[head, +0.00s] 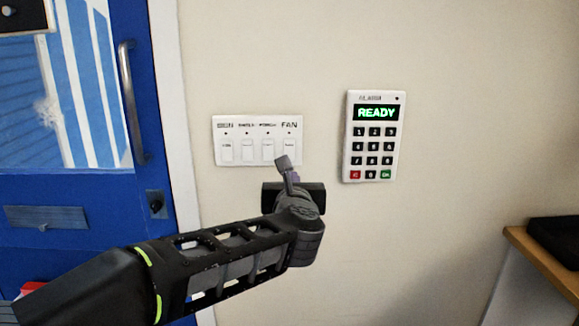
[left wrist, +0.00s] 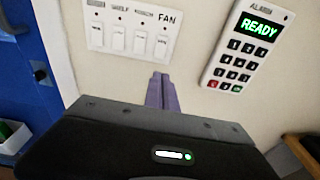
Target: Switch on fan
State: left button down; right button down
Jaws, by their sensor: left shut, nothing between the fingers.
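A white switch panel (head: 257,127) with several rocker switches is fixed to the wall. The fan switch (head: 289,149) is the rightmost one, under the label FAN; it also shows in the left wrist view (left wrist: 160,47). My left gripper (head: 286,162) is shut and empty. In the head view its tip overlaps the lower edge of the panel, just under the fan switch. In the left wrist view the closed fingers (left wrist: 159,88) point up at the fan switch from below, with a gap in the picture. Whether they touch the wall I cannot tell. My right gripper is not in view.
A white alarm keypad (head: 374,137) with a green READY display is on the wall right of the panel. A blue door (head: 90,200) with a metal handle (head: 131,100) is at the left. A wooden surface (head: 545,258) with a dark object (head: 556,238) stands at the right.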

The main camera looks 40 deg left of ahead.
aim_at(289, 150)
pick_arm(q)
jog(key=shift+s+r, duration=0.1)
jog(key=shift+r, duration=0.05)
jog(key=shift+a, duration=0.1)
jog(key=p+x, duration=0.3)
jog(key=x, duration=1.1)
